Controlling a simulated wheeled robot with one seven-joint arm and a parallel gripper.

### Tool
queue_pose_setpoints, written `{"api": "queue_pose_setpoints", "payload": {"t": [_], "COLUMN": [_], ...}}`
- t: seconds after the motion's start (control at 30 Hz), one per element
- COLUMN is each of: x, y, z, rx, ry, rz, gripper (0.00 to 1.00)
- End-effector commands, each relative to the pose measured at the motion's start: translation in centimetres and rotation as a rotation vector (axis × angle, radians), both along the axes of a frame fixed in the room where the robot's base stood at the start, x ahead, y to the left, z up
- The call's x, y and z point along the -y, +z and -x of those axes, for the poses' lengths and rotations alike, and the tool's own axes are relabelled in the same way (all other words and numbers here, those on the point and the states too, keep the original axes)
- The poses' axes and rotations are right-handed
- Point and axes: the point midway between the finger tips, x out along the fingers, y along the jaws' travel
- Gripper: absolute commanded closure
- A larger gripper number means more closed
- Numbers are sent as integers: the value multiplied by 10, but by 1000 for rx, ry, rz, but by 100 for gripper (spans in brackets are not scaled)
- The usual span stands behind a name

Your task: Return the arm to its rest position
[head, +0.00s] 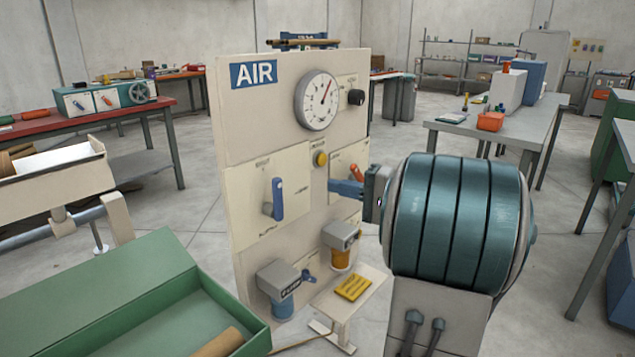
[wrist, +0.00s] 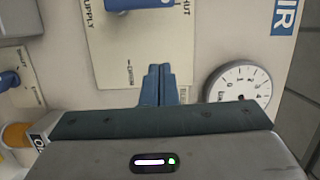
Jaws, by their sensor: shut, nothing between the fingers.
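My gripper (head: 345,188) is in front of the air panel (head: 240,130), at the lower left of the plate with an orange-red lever (head: 356,173). Its blue fingers are together and empty. A blue lever (head: 278,198) hangs upright on the left plate, apart from the fingers. My arm covers part of the panel's right side. I cannot tell the exact gap between fingertips and panel.
The panel also carries a dial gauge (head: 316,100), a black knob (head: 356,97), a yellow button (head: 320,158) and two filter units (head: 340,240) low down. A green open box (head: 130,290) stands at front left. A grey table (head: 500,125) stands behind right, with open floor between.

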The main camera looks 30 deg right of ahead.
Motion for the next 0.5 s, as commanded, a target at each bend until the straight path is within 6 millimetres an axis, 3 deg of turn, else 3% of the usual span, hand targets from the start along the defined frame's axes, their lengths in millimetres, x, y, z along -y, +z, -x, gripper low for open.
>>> {"api": "queue_pose_setpoints", "payload": {"t": [0.13, 0.33, 0.43, 0.5], "x": [12, 16, 13, 0], "y": [1, 0, 2, 6], "z": [15, 20, 20, 21], "rx": [1, 0, -6, -34], "ry": [-2, -1, 6, 31], "rz": [1, 0, 3, 13], "gripper": [100, 100, 100, 100]}}
